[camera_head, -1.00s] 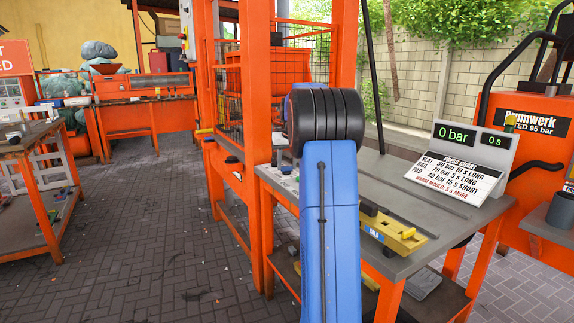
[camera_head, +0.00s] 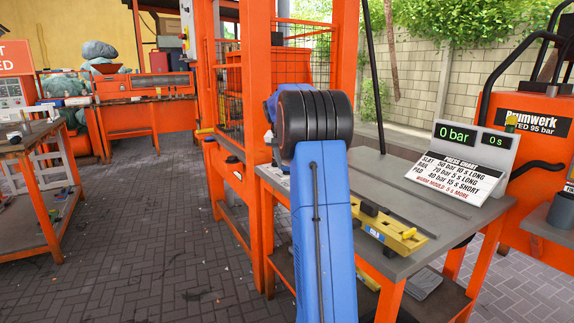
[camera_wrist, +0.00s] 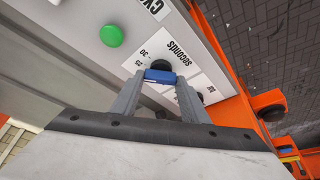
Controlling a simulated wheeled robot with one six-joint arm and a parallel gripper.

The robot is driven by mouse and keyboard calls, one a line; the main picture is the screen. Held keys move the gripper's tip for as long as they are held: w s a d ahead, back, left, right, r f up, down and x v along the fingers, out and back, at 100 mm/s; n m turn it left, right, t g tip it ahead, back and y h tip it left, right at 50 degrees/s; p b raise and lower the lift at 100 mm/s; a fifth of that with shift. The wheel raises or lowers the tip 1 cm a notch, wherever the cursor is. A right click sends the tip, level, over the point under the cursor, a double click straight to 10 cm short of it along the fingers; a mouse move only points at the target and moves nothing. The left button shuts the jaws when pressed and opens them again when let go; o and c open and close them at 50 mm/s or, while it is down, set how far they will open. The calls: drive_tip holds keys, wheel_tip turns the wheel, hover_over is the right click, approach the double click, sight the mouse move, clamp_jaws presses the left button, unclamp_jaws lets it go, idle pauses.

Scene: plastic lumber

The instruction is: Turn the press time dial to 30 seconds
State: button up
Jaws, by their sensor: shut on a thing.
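In the wrist view, the press time dial (camera_wrist: 160,76) shows a blue bar on a dark round base. It sits on a pale panel with the word "seconds" and the marks "30" and "25" beside it. My gripper (camera_wrist: 160,84) has one finger on each side of the blue bar and is shut on it. Where the dial points cannot be read clearly. In the head view, my arm hides the gripper and the dial. The display (camera_head: 474,141) reads 0 bar and 0 s.
A green button (camera_wrist: 113,36) is on the same panel, and a dark round knob (camera_wrist: 271,113) is on the orange frame at right. In the head view, a grey table (camera_head: 405,195) holds a yellow level-like tool (camera_head: 398,236) and a press chart (camera_head: 459,177).

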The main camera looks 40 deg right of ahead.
drive_tip(key=m, duration=0.1)
drive_tip(key=m+g, duration=0.1)
drive_tip(key=m, duration=0.1)
drive_tip(key=shift+w+m+h, duration=0.2)
drive_tip(key=shift+m+h, duration=0.1)
drive_tip(key=shift+m+g, duration=0.9)
drive_tip(key=shift+m, duration=1)
drive_tip(key=shift+w, duration=0.1)
drive_tip(key=o, duration=1.1)
drive_tip(key=shift+c, duration=0.2)
